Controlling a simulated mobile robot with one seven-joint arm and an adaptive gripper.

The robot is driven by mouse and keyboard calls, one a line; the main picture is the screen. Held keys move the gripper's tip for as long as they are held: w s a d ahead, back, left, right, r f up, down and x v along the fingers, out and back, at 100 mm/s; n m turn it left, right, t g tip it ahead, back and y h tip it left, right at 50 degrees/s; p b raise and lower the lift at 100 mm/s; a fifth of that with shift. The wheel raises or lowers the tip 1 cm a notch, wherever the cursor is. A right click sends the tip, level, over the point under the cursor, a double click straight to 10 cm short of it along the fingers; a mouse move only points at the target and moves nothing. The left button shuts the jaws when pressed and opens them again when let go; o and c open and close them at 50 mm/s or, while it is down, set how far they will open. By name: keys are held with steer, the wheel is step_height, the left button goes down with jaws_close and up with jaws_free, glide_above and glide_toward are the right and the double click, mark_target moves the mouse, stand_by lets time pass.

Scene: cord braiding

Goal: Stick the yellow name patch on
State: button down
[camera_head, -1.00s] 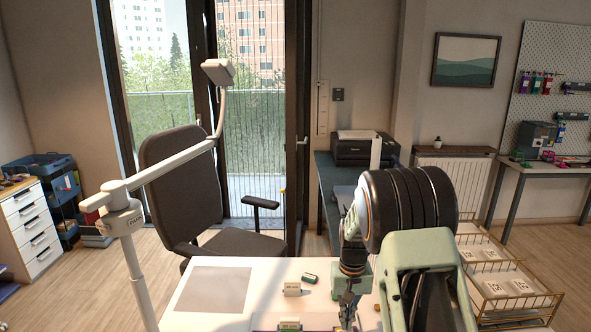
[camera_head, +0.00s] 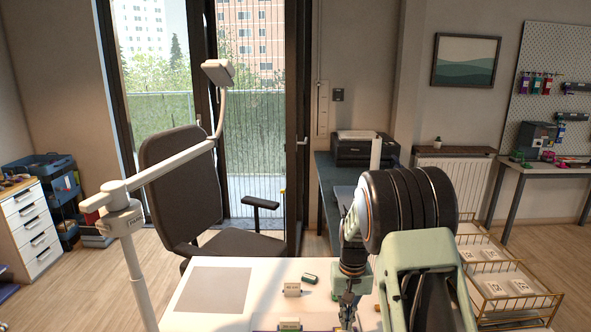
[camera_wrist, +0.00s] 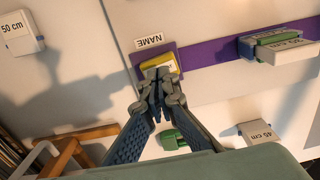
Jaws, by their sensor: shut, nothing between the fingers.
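The yellow name patch (camera_wrist: 158,67) lies on a purple square (camera_wrist: 143,57) beside a white label reading NAME (camera_wrist: 149,41), upside down in the wrist view. My gripper (camera_wrist: 160,78) is shut and empty, its fingertips at the patch's near edge and partly hiding it. I cannot tell whether the tips touch the patch or whether it is stuck down. In the head view my gripper (camera_head: 346,318) is low over the white table (camera_head: 245,305), and the patch cannot be made out there.
A purple strip (camera_wrist: 213,54) runs right to a stack of green and white blocks (camera_wrist: 278,47). A small green block (camera_wrist: 172,139) lies below, near a "45 cm" block (camera_wrist: 258,133). A "50 cm" block (camera_wrist: 20,32) is at upper left. A grey mat (camera_head: 212,290) lies on the table.

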steer(key=shift+f+b, duration=0.7)
steer(key=shift+f, duration=0.35)
step_height(320, 180, up, 8)
steer(key=p, duration=0.5)
stand_by(0.6)
